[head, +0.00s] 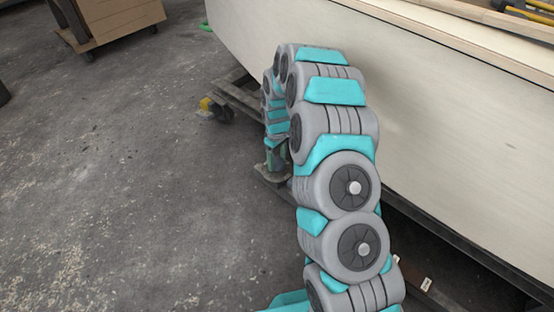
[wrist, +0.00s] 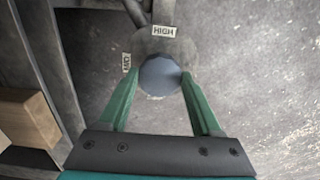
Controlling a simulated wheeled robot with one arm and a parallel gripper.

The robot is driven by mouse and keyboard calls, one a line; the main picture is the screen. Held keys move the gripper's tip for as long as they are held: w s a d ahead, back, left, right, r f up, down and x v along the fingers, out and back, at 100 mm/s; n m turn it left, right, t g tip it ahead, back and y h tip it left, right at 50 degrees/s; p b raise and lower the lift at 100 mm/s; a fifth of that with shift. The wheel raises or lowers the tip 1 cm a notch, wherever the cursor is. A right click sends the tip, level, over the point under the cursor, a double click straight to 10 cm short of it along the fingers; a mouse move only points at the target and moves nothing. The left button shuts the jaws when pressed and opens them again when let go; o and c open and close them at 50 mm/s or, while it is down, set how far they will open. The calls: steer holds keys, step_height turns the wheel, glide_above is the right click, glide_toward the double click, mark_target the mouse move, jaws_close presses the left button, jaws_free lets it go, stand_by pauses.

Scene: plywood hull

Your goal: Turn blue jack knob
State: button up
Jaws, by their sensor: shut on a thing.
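In the wrist view the blue-grey jack knob (wrist: 160,76) is round and sits on a grey round plate. A label reading HIGH (wrist: 163,32) is at the plate's top edge, and a second small label (wrist: 126,63) is at its left. My gripper (wrist: 161,82) has its two green fingers on either side of the knob, shut on it. In the head view my gripper shows only partly, low beside the hull behind my arm, and the knob is hidden there.
The pale plywood hull (head: 420,130) rises right of my arm, on a dark trolley frame (head: 238,98) with a yellow-marked caster (head: 216,108). A cart with cardboard boxes (head: 110,18) stands at the upper left. The concrete floor (head: 120,170) at left is clear. A wooden block (wrist: 28,118) lies left of my gripper.

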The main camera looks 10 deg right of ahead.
mark_target(277, 161)
steer(key=o, duration=1.4)
steer(key=shift+r, duration=0.15)
step_height(277, 161, up, 7)
steer(key=shift+f, duration=0.1)
steer(key=shift+r, duration=0.4)
